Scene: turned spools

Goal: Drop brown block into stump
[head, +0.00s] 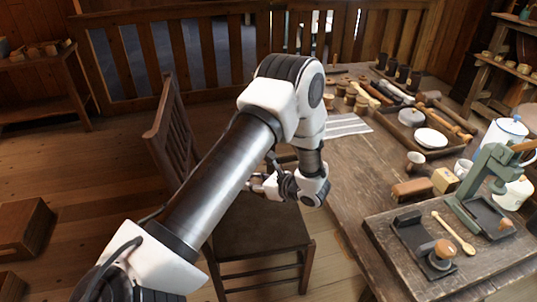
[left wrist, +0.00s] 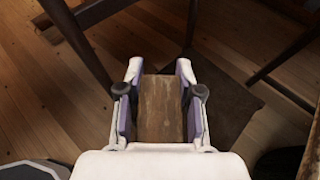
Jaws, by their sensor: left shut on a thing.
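My left gripper (left wrist: 160,95) is shut on a brown block (left wrist: 159,112) with a worn, streaked face, seen between its two fingers in the left wrist view. In the head view my left gripper (head: 264,187) hangs over the chair area, left of the table, and the block is mostly hidden there. I cannot pick out a stump for certain in either view. My right gripper is not in view.
A wooden chair (head: 262,222) stands below my left arm. The table (head: 350,185) at right holds a brown oblong piece (head: 411,189), a pale block (head: 445,180), a green press (head: 487,172), cups and spools. Wooden boxes (head: 24,228) sit on the floor at left.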

